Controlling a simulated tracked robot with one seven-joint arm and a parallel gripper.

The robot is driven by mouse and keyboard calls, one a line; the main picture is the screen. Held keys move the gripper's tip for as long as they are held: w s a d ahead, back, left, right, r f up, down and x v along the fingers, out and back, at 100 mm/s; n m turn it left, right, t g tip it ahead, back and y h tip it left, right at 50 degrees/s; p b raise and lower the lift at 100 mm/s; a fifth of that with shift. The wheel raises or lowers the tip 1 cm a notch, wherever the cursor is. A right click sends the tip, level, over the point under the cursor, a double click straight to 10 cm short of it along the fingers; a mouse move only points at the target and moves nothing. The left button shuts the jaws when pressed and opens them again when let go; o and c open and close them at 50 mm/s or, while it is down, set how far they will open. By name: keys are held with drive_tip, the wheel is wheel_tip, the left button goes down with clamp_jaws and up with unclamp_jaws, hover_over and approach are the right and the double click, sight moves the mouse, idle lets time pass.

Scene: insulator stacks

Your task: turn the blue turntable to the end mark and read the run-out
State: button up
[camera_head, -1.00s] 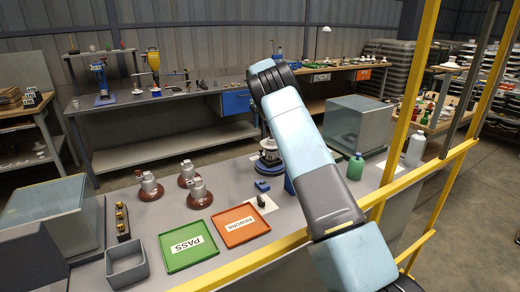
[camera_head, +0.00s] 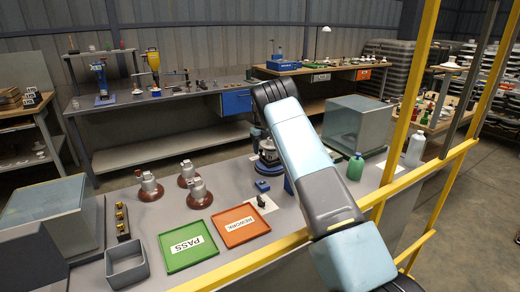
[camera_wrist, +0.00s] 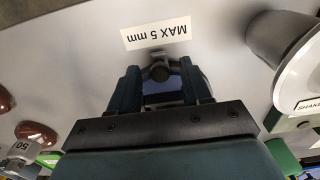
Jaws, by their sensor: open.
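The blue turntable (camera_head: 266,166) stands toward the back of the grey bench, with a pale and dark stack on it. My arm hides its right side. In the wrist view my gripper (camera_wrist: 160,68) is open. A small grey metal piece (camera_wrist: 160,72) shows between the fingertips, with a blue part (camera_wrist: 164,99) behind it. I cannot tell whether the fingers touch either, or which object they belong to. A white label reading "MAX 5 mm" (camera_wrist: 156,32) lies just beyond the fingertips, upside down. The end mark and any run-out reading are not legible.
A green PASS tray (camera_head: 188,245), an orange REWORK tray (camera_head: 241,225) and a grey bin (camera_head: 127,265) lie in front. Several brown-based insulators (camera_head: 200,195) stand left. A green bottle (camera_head: 356,167) and a clear box (camera_head: 357,126) are right. A yellow rail (camera_head: 440,160) crosses the front.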

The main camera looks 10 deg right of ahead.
drive_tip(key=shift+f, duration=0.15)
clamp_jaws()
idle(0.4)
